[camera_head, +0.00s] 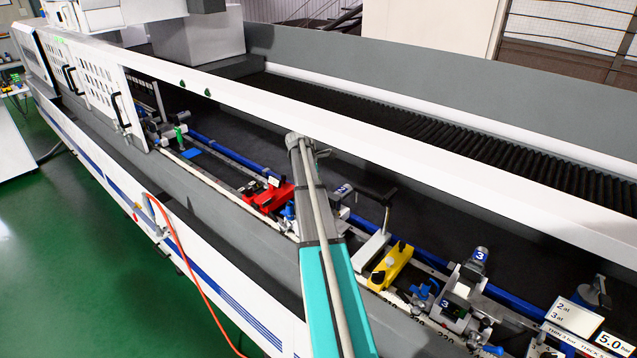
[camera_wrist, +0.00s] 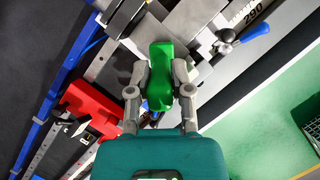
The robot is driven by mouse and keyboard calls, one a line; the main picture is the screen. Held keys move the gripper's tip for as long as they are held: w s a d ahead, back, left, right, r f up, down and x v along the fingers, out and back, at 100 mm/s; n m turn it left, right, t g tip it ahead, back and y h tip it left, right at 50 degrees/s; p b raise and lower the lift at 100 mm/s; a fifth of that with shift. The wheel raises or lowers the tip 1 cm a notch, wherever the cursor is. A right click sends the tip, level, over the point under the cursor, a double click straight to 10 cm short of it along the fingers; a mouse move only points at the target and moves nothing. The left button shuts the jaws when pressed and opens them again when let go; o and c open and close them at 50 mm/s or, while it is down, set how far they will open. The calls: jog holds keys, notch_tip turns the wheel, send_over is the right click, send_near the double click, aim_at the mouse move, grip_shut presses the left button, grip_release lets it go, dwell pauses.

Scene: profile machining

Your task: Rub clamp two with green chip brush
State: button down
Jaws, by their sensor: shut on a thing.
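My gripper (camera_wrist: 160,88) is shut on the green chip brush (camera_wrist: 161,65), its fingers on either side of the brush in the wrist view. The bristles are hidden. Grey metal parts of a clamp (camera_wrist: 195,40), which I take to be clamp two, lie just beyond and under the brush. A lever with a blue handle (camera_wrist: 255,23) sticks out at the upper right. I cannot tell whether the brush touches the clamp. In the head view clamp two (camera_head: 341,192) shows partly at the right of my arm, which hides my gripper and the brush.
A red block (camera_head: 268,197) sits left of my arm; it also shows in the wrist view (camera_wrist: 88,108). A yellow block (camera_head: 391,267) and a clamp marked 3 (camera_head: 460,285) stand to the right. A long white beam (camera_head: 420,170) crosses above the bed. An orange hose (camera_head: 180,245) hangs in front.

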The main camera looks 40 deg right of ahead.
jog(key=shift+r+p, duration=1.9)
jog(key=shift+r, duration=0.3)
jog(key=shift+r+p, duration=1.5)
